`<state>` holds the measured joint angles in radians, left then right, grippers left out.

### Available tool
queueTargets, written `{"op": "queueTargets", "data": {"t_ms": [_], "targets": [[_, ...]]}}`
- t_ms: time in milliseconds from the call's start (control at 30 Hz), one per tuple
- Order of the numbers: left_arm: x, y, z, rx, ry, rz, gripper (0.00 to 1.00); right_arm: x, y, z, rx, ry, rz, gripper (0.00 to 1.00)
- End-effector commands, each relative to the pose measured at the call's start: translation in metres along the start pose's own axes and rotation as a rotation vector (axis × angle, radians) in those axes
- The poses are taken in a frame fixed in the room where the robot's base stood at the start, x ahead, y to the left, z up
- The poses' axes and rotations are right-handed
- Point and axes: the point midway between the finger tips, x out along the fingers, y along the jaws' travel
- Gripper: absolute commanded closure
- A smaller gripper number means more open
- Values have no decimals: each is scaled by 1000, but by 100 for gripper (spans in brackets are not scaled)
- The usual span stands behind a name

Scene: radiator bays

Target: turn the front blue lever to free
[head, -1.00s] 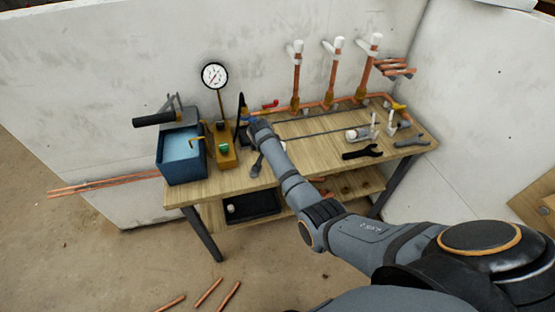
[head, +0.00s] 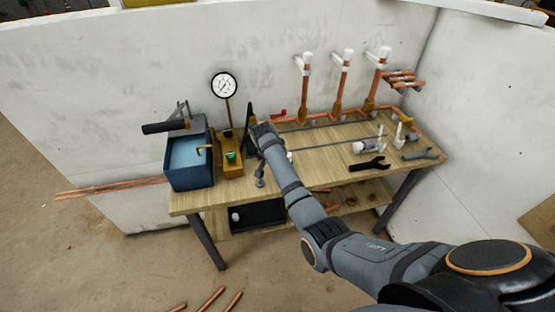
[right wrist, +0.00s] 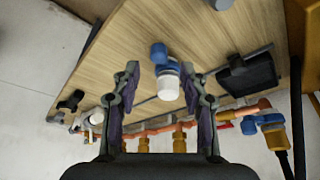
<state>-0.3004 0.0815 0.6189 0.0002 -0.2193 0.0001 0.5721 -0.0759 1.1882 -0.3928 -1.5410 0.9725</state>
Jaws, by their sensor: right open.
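In the right wrist view, a blue part with a white rounded cap (right wrist: 169,86) shows between my right gripper's fingers (right wrist: 160,80). The fingers are open, one on each side, and no contact shows. A blue lobe (right wrist: 158,52) sticks out beside the cap; whether it is the front blue lever I cannot tell. A second blue part (right wrist: 262,124) sits on a brass fitting at the lower right. In the head view my right arm reaches over the bench from the right. It hides the gripper's fingers and most of the blue parts. My left gripper is out of view.
On the wooden bench (head: 330,153) stand a blue water tank (head: 190,168), a pressure gauge (head: 224,86) and copper risers (head: 341,85) along the wall. A red lever (head: 279,113) sits on the pipe.

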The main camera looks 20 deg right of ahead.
Motion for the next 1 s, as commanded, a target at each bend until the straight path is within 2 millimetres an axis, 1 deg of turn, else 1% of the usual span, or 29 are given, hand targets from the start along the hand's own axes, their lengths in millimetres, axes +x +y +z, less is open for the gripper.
{"op": "queueTargets", "data": {"t_ms": [33,200,300,400,533,900,967,1000], "targets": [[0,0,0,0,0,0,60,-14,-1,0,1,1,-6,56],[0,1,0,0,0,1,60,-52,-1,0,1,1,-3,56],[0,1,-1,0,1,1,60,-68,-1,0,1,0,-3,56],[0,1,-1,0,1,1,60,-76,0,0,0,1,-1,56],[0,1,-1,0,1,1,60,-79,0,0,0,0,0,56],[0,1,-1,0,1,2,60,-79,0,0,0,0,0,56],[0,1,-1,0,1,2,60,-75,4,2,-8,-3,0,56],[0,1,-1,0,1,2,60,-70,10,6,-24,-7,-2,56]]}}
